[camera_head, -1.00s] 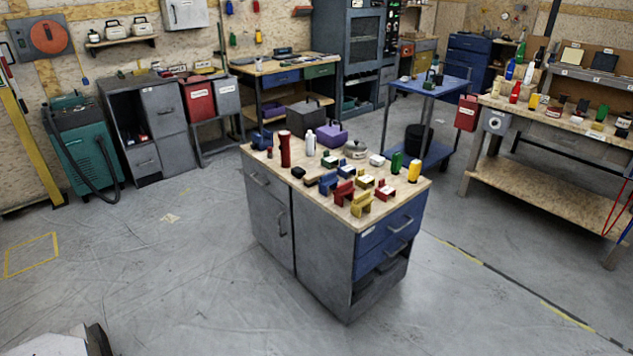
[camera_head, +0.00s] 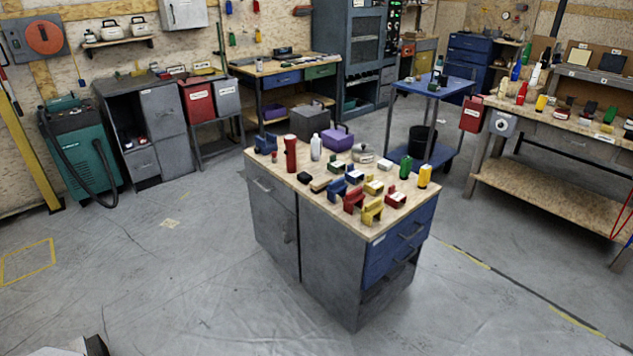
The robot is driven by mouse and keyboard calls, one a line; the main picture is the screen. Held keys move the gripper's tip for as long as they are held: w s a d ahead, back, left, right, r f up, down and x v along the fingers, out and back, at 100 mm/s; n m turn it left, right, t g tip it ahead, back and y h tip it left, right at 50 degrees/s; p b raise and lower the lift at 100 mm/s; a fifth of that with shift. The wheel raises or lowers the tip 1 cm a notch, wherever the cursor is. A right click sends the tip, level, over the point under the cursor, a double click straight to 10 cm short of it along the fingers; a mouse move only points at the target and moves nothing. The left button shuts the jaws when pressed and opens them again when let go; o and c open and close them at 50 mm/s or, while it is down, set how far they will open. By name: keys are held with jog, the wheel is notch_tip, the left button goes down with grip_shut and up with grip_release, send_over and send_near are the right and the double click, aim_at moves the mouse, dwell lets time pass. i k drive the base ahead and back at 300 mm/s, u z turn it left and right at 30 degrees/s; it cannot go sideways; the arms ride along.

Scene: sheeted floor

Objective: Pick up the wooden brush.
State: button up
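A small, low, tan-and-dark item (camera_head: 319,185) lies on the wooden top of the grey cabinet bench (camera_head: 277,171). It may be the wooden brush, but it is too small to tell for sure. It lies near the bench's front edge, between a small black item (camera_head: 303,178) and a blue block-like piece (camera_head: 337,188). A pale and dark part of my own body shows at the bottom left corner. No gripper fingers can be made out, and nothing of mine is near the bench.
A red cylinder (camera_head: 291,154), a white bottle (camera_head: 315,147), a green can (camera_head: 405,167) and several coloured blocks crowd the bench top. A blue cart (camera_head: 432,89) and a long wooden workbench (camera_head: 553,197) stand behind and right. The floor (camera_head: 190,280) in front and left is clear.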

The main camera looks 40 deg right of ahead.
aim_at(318, 185)
jog(key=z, duration=0.2)
jog(key=i, duration=1.45)
jog(key=u, duration=0.25)
